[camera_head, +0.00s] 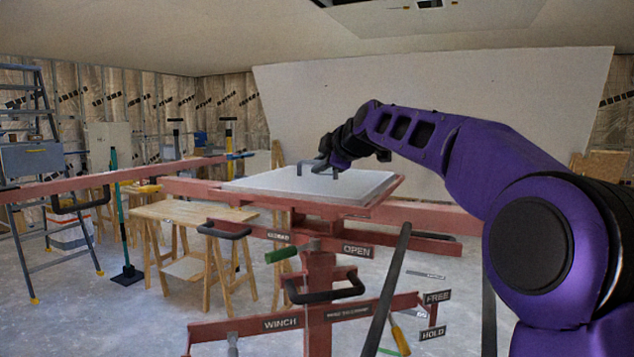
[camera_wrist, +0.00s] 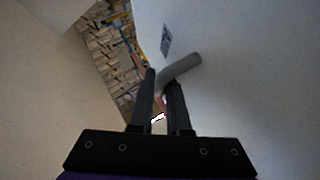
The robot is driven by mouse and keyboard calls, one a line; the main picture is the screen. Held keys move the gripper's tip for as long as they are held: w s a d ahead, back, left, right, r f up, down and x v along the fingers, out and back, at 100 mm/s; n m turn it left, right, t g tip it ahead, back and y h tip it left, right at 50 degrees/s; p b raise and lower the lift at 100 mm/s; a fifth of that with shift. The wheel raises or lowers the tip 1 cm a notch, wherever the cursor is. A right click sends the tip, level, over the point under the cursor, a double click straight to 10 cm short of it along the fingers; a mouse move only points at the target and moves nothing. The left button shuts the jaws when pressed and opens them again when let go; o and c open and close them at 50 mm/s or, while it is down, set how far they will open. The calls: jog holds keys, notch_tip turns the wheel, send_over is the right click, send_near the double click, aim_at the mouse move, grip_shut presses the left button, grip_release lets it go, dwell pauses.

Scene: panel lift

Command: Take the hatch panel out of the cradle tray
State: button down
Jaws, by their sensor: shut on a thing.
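The white hatch panel (camera_head: 290,187) lies flat at the reddish cradle tray (camera_head: 385,197) on top of the lift, its edge close to the tray rim. I cannot tell whether it is seated or slightly raised. A grey bar handle (camera_head: 303,166) stands on the panel's top. My gripper (camera_head: 322,164) reaches in from the right and is shut on the handle. In the wrist view, the fingers (camera_wrist: 161,80) are around the curved grey handle (camera_wrist: 187,67), with the white panel (camera_wrist: 255,80) and a small printed label beside it.
The red lift has a post with OPEN, WINCH, FREE and HOLD signs (camera_head: 357,250), a green-handled lever (camera_head: 292,253) and long red arms at both sides. A wooden sawhorse table (camera_head: 190,212) and a ladder (camera_head: 35,170) stand at left. A large pale sheet (camera_head: 430,110) stands behind.

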dwell(0.3)
jog(key=shift+r, duration=0.25)
jog(key=shift+r, duration=0.1)
jog(key=shift+r+p, duration=0.35)
jog(key=shift+r, duration=4.5)
